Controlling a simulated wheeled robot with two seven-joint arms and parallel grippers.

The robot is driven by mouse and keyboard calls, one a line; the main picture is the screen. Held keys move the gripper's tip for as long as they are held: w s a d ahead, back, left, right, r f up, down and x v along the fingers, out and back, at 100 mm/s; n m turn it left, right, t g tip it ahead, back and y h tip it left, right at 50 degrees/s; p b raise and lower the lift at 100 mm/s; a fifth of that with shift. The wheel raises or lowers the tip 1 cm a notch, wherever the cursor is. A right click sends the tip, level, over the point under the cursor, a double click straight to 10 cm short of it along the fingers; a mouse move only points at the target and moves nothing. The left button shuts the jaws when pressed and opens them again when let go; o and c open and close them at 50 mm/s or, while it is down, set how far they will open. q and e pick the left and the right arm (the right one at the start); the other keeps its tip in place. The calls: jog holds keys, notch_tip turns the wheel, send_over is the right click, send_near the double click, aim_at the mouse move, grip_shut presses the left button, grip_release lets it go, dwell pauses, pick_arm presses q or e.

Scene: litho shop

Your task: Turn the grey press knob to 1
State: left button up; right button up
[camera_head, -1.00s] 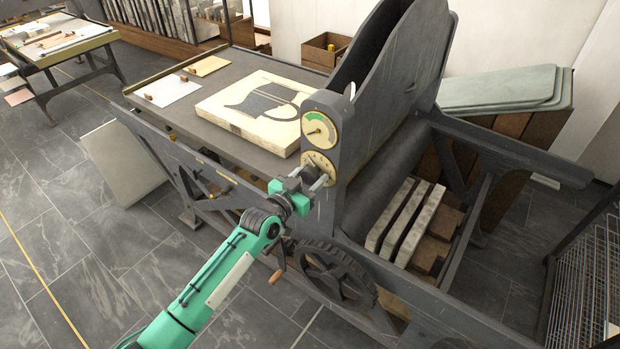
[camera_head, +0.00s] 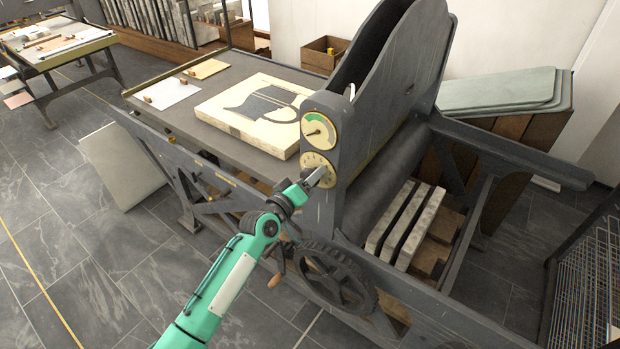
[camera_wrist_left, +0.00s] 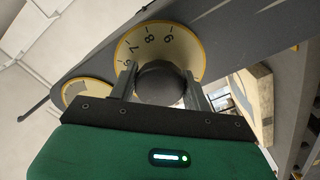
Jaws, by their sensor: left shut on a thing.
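The grey press knob (camera_wrist_left: 162,84) is a dark round knob in front of a cream dial (camera_wrist_left: 186,44) with a yellow rim. In the left wrist view the numbers 6, 7, 8 and 9 or similar show along the dial's upper part; the rest is hidden by the knob and my fingers. My left gripper (camera_wrist_left: 160,90) has a finger on each side of the knob and is shut on it. In the head view the dial (camera_head: 313,164) sits low on the press's side frame, and my left gripper (camera_head: 312,179) reaches it from the lower left. My right gripper is out of view.
A second gauge (camera_head: 318,132) with a green band and a needle sits just above the dial. A spoked wheel (camera_head: 338,277) and a wooden-handled crank (camera_head: 275,281) are below my arm. A stone slab (camera_head: 232,122) lies on the press bed to the left.

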pick_arm(q)
jog(key=shift+n, duration=0.9)
jog(key=shift+f, duration=0.1)
jog(key=o, duration=1)
jog(key=shift+c, duration=0.2)
jog(key=b+v, duration=0.3)
jog(key=v, duration=1.1)
